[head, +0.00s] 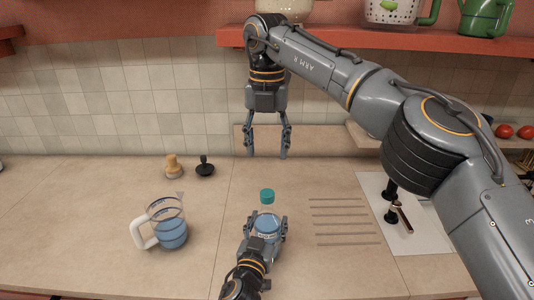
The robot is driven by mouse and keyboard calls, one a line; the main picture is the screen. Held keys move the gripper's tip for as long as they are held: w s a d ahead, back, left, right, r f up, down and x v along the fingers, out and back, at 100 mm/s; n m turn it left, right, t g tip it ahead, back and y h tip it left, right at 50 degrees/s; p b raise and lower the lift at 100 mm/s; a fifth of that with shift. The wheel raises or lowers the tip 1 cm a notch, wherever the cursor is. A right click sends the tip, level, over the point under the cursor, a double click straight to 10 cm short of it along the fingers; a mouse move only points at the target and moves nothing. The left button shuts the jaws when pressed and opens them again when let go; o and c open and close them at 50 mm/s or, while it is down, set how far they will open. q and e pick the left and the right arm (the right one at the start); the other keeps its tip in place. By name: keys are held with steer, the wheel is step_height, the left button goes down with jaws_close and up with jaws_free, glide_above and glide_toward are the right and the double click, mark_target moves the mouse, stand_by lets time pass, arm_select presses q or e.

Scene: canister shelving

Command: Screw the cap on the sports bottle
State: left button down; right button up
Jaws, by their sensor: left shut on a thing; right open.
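The sports bottle (267,227) stands upright on the counter, clear with blue in its lower part. A teal cap (267,195) is at the top of the bottle; I cannot tell whether it is seated or loose. My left gripper (267,222) is shut on the bottle's body from the near side, its fingers on either side of it. My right gripper (268,150) is open and empty, pointing down above and beyond the bottle, apart from the cap.
A measuring jug (172,233) with blue contents stands to the left. A wooden tamper (173,167) and a black tamper (205,167) stand behind. Thin grey rods (342,221) lie right of the bottle, beside a white mat (422,238) with dark tools. A red shelf (350,44) crosses above.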

arm_select(q)
steer(key=shift+c, duration=1.1)
jaws_free()
steer(key=v, duration=1.2)
